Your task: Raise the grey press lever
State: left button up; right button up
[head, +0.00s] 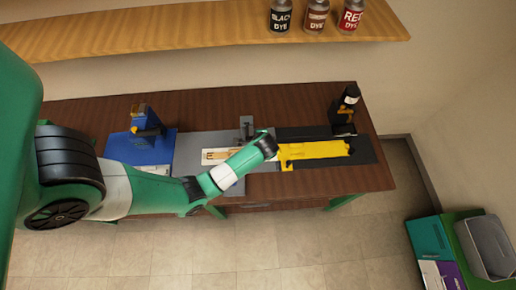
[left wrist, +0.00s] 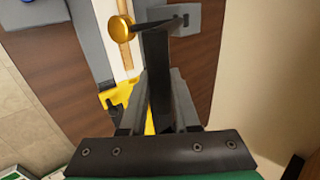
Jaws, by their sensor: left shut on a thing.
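The grey press (head: 245,128) stands near the middle of the bench, at the back of a grey plate. My left gripper (head: 270,138) reaches over the bench from the left, beside the press, and hides part of it. In the left wrist view my left gripper (left wrist: 157,100) is shut on a dark grey bar, the press lever (left wrist: 156,65), which sticks out beyond the fingers. A gold knob (left wrist: 121,28) on a dark rod shows by the lever's far end. My right gripper is in neither view.
A yellow fixture (head: 312,151) lies on a dark mat to the right, with a black device (head: 345,110) behind it. A blue tool (head: 138,148) stands at left. Dye bottles (head: 316,16) sit on the shelf above. A pale strip (head: 215,155) lies on the grey plate.

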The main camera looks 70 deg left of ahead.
pick_arm(q)
jog(key=shift+w+a+r, duration=0.15)
jog(key=shift+a+r, duration=0.45)
jog(key=shift+r, duration=0.05)
jog(key=shift+w+a+r, duration=0.15)
jog(key=shift+a+r, duration=0.45)
jog(key=shift+r, duration=0.05)
jog(key=o, duration=0.9)
jog(key=shift+a+r, duration=0.1)
jog(key=shift+a, duration=0.1)
jog(key=shift+d, duration=0.1)
jog(key=shift+v, duration=2.9)
jog(key=shift+d, duration=0.15)
